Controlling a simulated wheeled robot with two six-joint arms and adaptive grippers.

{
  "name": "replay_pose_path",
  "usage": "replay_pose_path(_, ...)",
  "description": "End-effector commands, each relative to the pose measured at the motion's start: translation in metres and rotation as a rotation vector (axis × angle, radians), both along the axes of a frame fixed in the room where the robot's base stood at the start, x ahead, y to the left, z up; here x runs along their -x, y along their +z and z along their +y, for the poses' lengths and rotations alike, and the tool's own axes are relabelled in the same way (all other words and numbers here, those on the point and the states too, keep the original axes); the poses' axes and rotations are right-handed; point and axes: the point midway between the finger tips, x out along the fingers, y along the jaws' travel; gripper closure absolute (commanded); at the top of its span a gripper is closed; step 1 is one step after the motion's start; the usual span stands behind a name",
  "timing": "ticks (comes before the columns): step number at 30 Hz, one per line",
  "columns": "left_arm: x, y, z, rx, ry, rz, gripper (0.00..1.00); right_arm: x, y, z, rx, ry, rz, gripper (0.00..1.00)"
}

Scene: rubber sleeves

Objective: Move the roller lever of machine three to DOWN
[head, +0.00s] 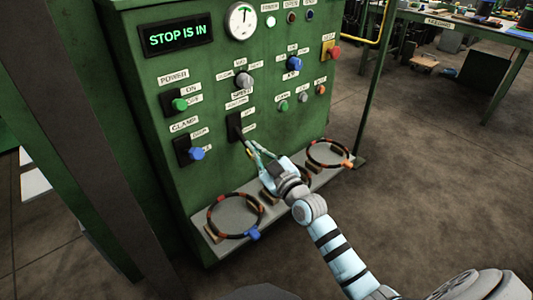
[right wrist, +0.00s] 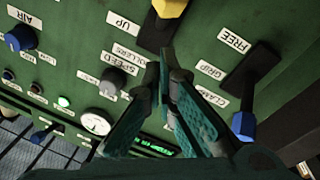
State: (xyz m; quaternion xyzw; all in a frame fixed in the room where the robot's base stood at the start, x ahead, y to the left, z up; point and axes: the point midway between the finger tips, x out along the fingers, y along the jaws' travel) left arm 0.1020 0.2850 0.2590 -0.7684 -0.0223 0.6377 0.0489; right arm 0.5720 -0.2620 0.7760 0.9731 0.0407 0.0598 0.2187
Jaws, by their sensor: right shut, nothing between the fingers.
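A green machine (head: 215,75) carries a control panel. Its roller lever has a dark base plate (head: 235,127) with UP and DOWN labels beside it. The lever's yellow knob (right wrist: 172,8) shows at the top of the right wrist view, partly cut off by the frame edge; the same view shows the plate (right wrist: 153,38). In the head view the knob is mostly hidden around my fingers. My right gripper (head: 251,149) is shut and empty, its fingertips close to the lever. I cannot tell whether they touch it. The fingers (right wrist: 168,68) converge beside the plate in the wrist view. My left gripper is out of view.
The clamp lever's blue knob (head: 197,153) and the green power knob (head: 179,104) stand left of the roller lever; the grey speed knob (head: 244,81) is above it. A ledge (head: 208,245) below holds several dark-and-orange rings. A red stop button (head: 333,53) is at the right.

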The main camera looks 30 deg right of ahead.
Motion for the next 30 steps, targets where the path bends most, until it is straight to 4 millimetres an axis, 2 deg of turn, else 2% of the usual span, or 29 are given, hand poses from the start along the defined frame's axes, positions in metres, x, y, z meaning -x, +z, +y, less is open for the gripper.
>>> replay_pose_path(1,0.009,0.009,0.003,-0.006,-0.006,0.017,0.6,0.002,0.01,0.002,0.0,0.0,0.0,1.0)
replay_pose_path(5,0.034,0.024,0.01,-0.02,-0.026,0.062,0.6,0.01,0.027,0.007,-0.001,-0.003,0.0,1.0)
replay_pose_path(12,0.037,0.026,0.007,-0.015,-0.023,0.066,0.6,0.065,0.004,0.002,0.002,-0.003,0.003,1.0)
replay_pose_path(18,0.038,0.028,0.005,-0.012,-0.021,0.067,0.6,0.097,-0.006,-0.002,0.0,-0.003,0.001,1.0)
replay_pose_path(22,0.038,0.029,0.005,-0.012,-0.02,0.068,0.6,0.105,-0.008,-0.002,0.001,-0.003,-0.001,1.0)
replay_pose_path(30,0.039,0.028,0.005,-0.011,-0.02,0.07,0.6,0.106,-0.008,-0.002,-0.001,-0.004,-0.002,1.0)
